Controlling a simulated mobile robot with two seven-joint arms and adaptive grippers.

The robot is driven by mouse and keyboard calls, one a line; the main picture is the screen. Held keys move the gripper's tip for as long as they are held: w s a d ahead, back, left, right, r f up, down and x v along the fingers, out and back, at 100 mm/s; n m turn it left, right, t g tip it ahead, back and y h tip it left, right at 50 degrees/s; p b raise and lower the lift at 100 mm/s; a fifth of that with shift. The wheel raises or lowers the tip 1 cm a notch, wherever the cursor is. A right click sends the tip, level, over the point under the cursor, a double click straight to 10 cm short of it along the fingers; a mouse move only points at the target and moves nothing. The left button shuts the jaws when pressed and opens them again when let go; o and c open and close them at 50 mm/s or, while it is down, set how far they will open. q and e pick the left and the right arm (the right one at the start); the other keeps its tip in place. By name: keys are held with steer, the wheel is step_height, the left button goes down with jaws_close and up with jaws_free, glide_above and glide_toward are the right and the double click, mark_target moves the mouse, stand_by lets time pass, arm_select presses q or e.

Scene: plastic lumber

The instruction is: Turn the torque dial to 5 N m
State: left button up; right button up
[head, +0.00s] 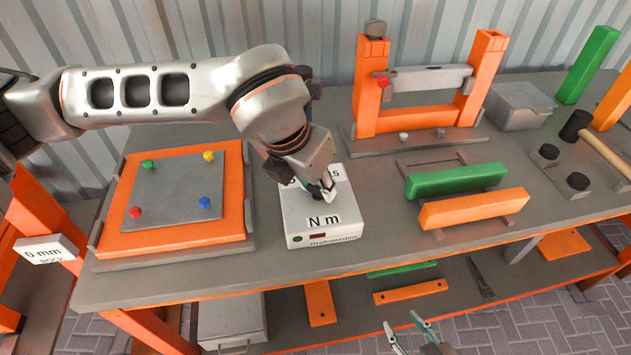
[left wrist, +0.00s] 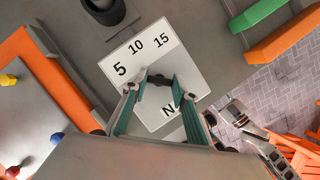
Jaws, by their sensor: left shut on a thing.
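The torque box (head: 320,225) is a pale box marked "N m", with a small red display and a green button on its front. It stands on the bench. In the left wrist view the box (left wrist: 188,70) shows 5, 10 and 15 along its far edge. My left gripper (head: 325,192) points down over the box top, and in the wrist view its teal fingers (left wrist: 158,84) are closed around the small dark dial (left wrist: 158,80). The fingers hide much of the dial; its pointer direction cannot be made out. My right gripper (head: 402,322) is open and empty below the bench front.
An orange-framed panel (head: 244,195) with coloured pegs lies left of the box. Green (head: 455,181) and orange (head: 473,209) planks lie on a rack at right. An orange frame (head: 367,85) stands behind. A mallet (head: 575,126) lies far right. The bench front by the box is clear.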

stand_by(0.4)
arm_select(q)
steer(key=o, duration=1.1)
steer(key=v, duration=1.2)
steer(key=shift+s+d, duration=0.1)
steer(key=shift+r, duration=0.1)
